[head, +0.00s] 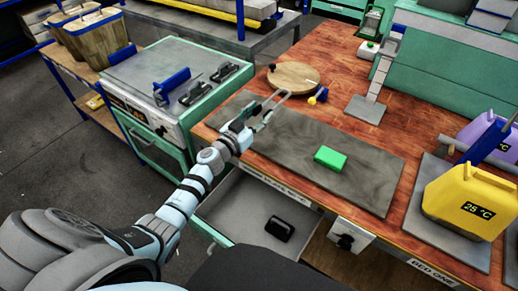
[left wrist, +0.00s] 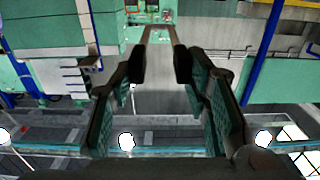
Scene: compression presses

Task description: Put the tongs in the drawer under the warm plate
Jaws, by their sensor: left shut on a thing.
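My left gripper (head: 250,121) is shut on the grey U-shaped tongs (head: 279,101) and holds them near the left end of a long grey plate, which may be the warm plate (head: 365,183). The left wrist view shows the tongs (left wrist: 160,32) reaching away from the fingertips (left wrist: 160,65). A grey drawer (head: 235,205) stands open below the table's front edge, under that plate. A black handle-shaped piece (head: 280,228) shows at the drawer; I cannot tell whether it lies inside or is fixed to it. My right gripper is not in view.
A green block (head: 330,158) lies on the grey plate. A round wooden board (head: 293,76) and a yellow-and-blue piece (head: 318,96) lie behind it. A yellow jug (head: 465,200) stands at right. A green-framed cabinet (head: 165,90) stands left of the table.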

